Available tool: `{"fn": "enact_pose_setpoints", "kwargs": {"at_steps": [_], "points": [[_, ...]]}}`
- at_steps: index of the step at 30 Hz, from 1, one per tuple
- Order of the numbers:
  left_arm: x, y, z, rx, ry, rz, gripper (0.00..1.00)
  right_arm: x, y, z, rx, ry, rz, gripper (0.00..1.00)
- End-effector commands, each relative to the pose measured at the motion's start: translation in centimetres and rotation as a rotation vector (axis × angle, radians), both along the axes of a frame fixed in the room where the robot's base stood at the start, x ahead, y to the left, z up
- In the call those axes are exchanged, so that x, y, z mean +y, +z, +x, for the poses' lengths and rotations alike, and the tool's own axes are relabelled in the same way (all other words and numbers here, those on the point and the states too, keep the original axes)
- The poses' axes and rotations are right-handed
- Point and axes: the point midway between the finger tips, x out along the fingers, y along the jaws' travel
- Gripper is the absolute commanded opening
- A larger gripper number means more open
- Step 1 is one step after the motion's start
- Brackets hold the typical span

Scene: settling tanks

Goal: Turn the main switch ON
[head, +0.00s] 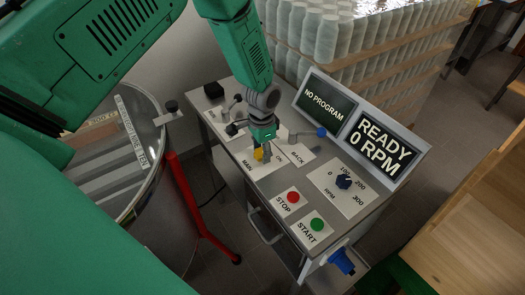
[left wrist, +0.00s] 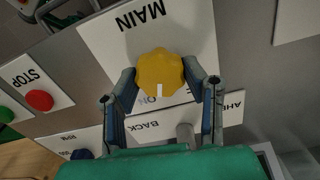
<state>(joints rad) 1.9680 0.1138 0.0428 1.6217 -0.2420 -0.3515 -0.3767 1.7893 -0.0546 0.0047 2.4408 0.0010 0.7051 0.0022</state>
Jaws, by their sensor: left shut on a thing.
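The main switch is a yellow knob (left wrist: 160,72) on a white plate marked MAIN (left wrist: 142,17). In the left wrist view the knob's white pointer line faces the ON label, which is partly covered by the knob. My left gripper (left wrist: 160,77) is shut on the knob, one finger on each side. In the head view the left gripper (head: 262,143) comes down from above and hides part of the yellow knob (head: 259,154). My right gripper is in neither view.
Screens read NO PROGRAM (head: 323,103) and READY 0 RPM (head: 378,146). A round metal drum (head: 150,110) stands left.

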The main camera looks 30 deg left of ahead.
Motion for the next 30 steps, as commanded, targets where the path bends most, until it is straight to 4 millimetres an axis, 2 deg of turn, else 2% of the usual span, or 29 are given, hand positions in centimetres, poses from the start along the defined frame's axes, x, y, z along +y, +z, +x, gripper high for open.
{"fn": "enact_pose_setpoints", "kwargs": {"at_steps": [12,30], "points": [[0.15,0.05,0.06,-0.001,-0.231,0.001,0.1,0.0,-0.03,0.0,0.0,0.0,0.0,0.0],[0.2,0.1,0.11,-0.002,-0.28,0.003,0.1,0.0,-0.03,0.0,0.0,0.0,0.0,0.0]]}}
